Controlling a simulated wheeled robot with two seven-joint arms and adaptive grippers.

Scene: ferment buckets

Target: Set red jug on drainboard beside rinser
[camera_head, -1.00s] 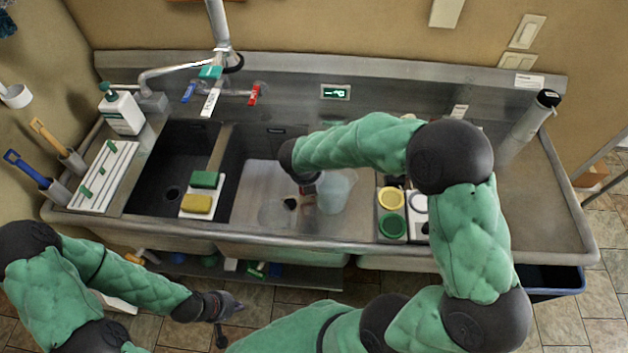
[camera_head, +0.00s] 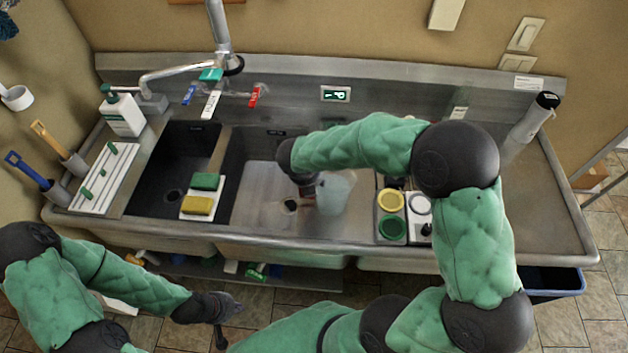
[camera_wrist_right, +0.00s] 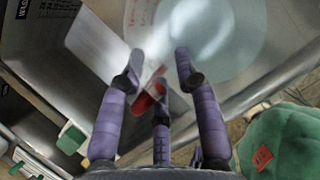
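The jug (camera_head: 336,192) is a translucent pale vessel over the middle sink basin in the head view. In the wrist view its body (camera_wrist_right: 215,40) has red markings, and a red part (camera_wrist_right: 150,100) shows between my fingers. My right gripper (camera_head: 306,188) is at the jug's left side. Its fingers (camera_wrist_right: 155,75) are spread around the red part; whether they press on it is unclear. My left gripper (camera_head: 228,312) is open and empty in front of the sink. A bare steel drainboard (camera_head: 545,205) lies at the right. I cannot tell which fixture is the rinser.
A small tray with yellow and green rings (camera_head: 391,215) sits right of the basin. A white cylinder (camera_head: 528,122) stands at the back right. A soap bottle (camera_head: 122,112) and a white rack (camera_head: 103,175) are at the left.

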